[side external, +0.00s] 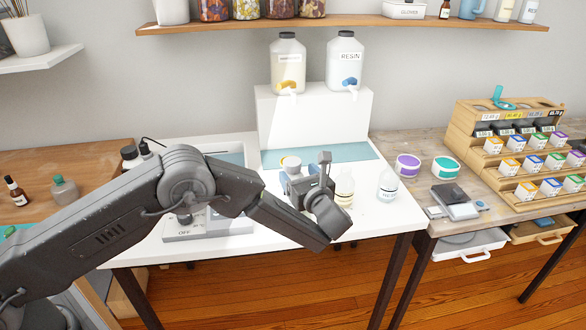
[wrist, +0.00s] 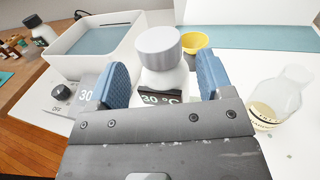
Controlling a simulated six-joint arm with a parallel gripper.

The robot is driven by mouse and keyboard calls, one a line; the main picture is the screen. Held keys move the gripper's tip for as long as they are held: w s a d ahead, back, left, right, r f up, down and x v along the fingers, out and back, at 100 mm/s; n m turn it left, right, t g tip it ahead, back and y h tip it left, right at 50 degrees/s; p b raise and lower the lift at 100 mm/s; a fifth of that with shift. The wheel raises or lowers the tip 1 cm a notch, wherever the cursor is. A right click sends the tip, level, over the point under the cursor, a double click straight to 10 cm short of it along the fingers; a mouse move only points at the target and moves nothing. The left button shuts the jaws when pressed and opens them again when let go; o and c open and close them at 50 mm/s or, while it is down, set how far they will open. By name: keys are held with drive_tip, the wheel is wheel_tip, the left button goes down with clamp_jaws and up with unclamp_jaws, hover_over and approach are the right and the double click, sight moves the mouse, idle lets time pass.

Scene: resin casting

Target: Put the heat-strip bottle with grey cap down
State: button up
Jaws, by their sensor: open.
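The heat-strip bottle with grey cap (wrist: 158,48) stands upright between my gripper's two blue finger pads in the wrist view. Its dark strip (wrist: 160,97) reads 30 °C. My gripper (wrist: 160,80) is open, with a gap showing between the bottle and the pads on both sides. The bottle's base is hidden behind the gripper body. In the side view, my gripper (side external: 308,188) is low over the white table (side external: 265,237), and the bottle is largely hidden behind it.
A white water bath (wrist: 72,66) is to the left, with a dial on its front. A yellow cup (wrist: 195,41) is just behind the bottle. A clear bottle (wrist: 285,95) with yellowish contents stands close on the right. A resin bottle (side external: 388,187) stands further right.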

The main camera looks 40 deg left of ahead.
drive_tip(key=v, duration=0.7)
drive_tip(key=shift+s+d, duration=0.2)
drive_tip(key=shift+d, duration=0.1)
drive_tip(key=w+a+r+m+t+h, duration=0.1)
drive_tip(key=w+r+m+t+h, duration=0.15)
drive_tip(key=r+m+h, duration=0.55)
drive_tip(key=w+a+r+m+t+h, duration=0.1)
drive_tip(key=r+m+t+h, duration=0.3)
drive_tip(key=r+m, duration=0.75)
drive_tip(key=s+a+r+m+g+h, duration=0.1)
drive_tip(key=s+r+m+h, duration=0.55)
drive_tip(key=s+m, duration=0.3)
drive_tip(key=s+a+f+m+g+y, duration=0.1)
drive_tip(key=s+a+f+m+g, duration=0.2)
drive_tip(key=s+m, duration=0.3)
drive_tip(key=s+a+f+m+g+y, duration=0.1)
drive_tip(key=s+a+f+m+g, duration=0.2)
drive_tip(key=s, duration=0.9)
drive_tip(key=s+a+f+m+g+y, duration=0.1)
drive_tip(key=s+a+f+m+g, duration=0.2)
drive_tip(key=s+m, duration=0.7)
drive_tip(key=shift+a+f, duration=0.55)
drive_tip(key=shift+a, duration=0.3)
